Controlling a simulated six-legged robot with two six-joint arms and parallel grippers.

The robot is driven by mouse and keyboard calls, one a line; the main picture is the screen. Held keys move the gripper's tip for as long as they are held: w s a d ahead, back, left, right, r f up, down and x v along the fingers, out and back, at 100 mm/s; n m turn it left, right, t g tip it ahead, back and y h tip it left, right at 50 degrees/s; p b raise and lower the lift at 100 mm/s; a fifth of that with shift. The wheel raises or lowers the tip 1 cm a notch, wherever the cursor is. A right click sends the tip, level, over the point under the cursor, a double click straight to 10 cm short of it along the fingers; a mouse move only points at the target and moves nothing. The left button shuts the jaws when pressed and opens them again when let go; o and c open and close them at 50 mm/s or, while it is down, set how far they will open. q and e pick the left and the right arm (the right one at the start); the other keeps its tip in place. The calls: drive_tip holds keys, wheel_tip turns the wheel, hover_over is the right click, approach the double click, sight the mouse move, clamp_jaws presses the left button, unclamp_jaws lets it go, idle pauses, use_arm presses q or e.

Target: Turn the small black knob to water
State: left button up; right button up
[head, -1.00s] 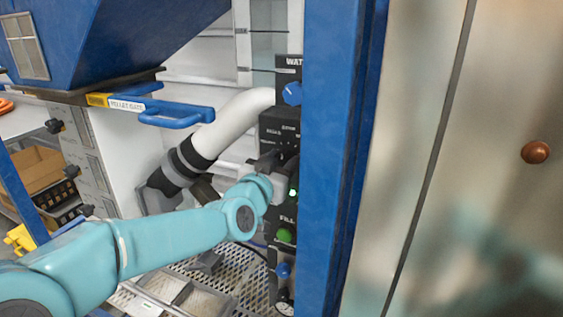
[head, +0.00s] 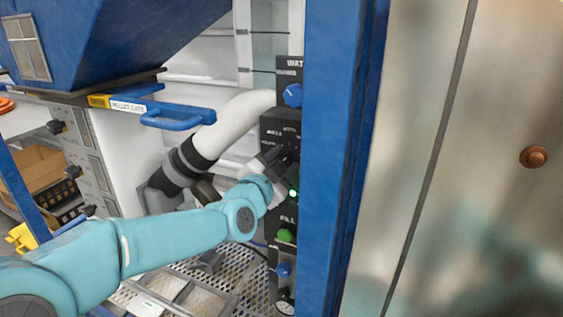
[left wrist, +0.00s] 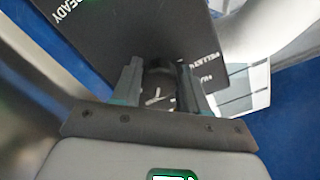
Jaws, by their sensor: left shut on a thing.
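The black control panel (head: 284,122) stands upright beside the blue post in the head view. My left gripper (head: 280,160) is at the middle of the panel, and in the left wrist view its two fingers (left wrist: 160,88) straddle the small black knob (left wrist: 161,84) and are shut on it. The knob is dark and partly hidden between the fingers, and I cannot tell its exact pointer direction. The wrist view shows READY lettering and partly cut-off labels on the panel. The right gripper is not in view.
A blue knob (head: 292,94) sits above on the panel. A lit green light (head: 293,193), a green button (head: 285,235) and a lower blue knob (head: 283,270) sit below. The blue post (head: 332,160) is close on the right. A white pipe (head: 238,118) runs behind my left arm.

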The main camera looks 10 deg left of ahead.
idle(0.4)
use_arm(q)
drive_tip(key=o, duration=1)
drive_tip(key=shift+s, duration=0.15)
drive_tip(key=s+a+b, duration=0.1)
drive_tip(key=s, duration=0.4)
drive_tip(key=s+a+b, duration=0.1)
drive_tip(key=s, duration=0.4)
drive_tip(key=s+a+b, duration=0.1)
drive_tip(key=s, duration=0.5)
drive_tip(key=shift+a, duration=0.15)
